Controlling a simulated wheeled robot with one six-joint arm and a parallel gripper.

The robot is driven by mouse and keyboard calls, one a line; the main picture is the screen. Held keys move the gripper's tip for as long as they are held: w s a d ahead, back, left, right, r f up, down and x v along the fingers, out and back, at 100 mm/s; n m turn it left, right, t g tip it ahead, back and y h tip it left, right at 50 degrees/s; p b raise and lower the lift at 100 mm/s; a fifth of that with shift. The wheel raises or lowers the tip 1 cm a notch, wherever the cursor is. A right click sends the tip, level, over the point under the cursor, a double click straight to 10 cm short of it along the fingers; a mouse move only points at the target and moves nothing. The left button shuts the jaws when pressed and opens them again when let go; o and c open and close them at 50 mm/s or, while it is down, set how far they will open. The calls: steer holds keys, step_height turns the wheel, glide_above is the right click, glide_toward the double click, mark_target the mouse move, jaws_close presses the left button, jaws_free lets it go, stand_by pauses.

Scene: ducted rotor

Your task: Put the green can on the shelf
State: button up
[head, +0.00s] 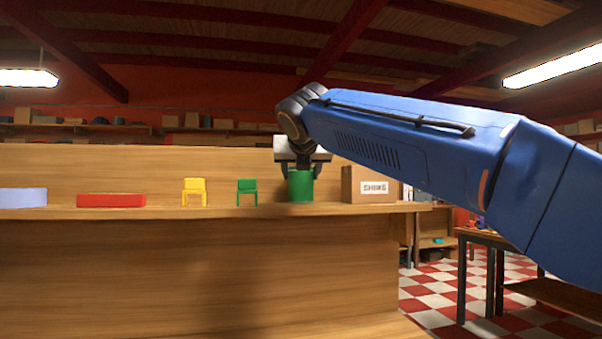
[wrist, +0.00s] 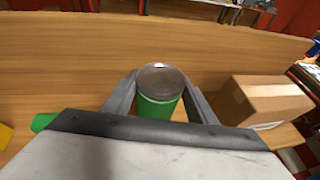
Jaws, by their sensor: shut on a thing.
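The green can (head: 300,186) is upright at the wooden shelf (head: 225,212), between the small green chair and the cardboard box. Its base appears level with the shelf surface; I cannot tell whether it touches. My gripper (head: 300,170) comes down from above and is shut on the can. In the wrist view, the can's grey lid and green side (wrist: 160,92) show between the two fingers (wrist: 158,100). The can's lower part is hidden there by the gripper body.
Left of the can stand a green chair (head: 247,192), a yellow chair (head: 194,191), a red block (head: 111,200) and a pale blue block (head: 23,197). A cardboard box (head: 360,184) marked "SHIMS" stands close on the right. A wooden back panel (head: 130,172) rises behind.

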steer(key=o, duration=1.4)
steer(key=shift+f, duration=0.15)
steer(key=shift+s+r, duration=0.3)
steer(key=a+v, duration=0.1)
steer(key=v, duration=1)
steer(key=shift+s+d, duration=0.2)
steer(key=shift+d, duration=0.3)
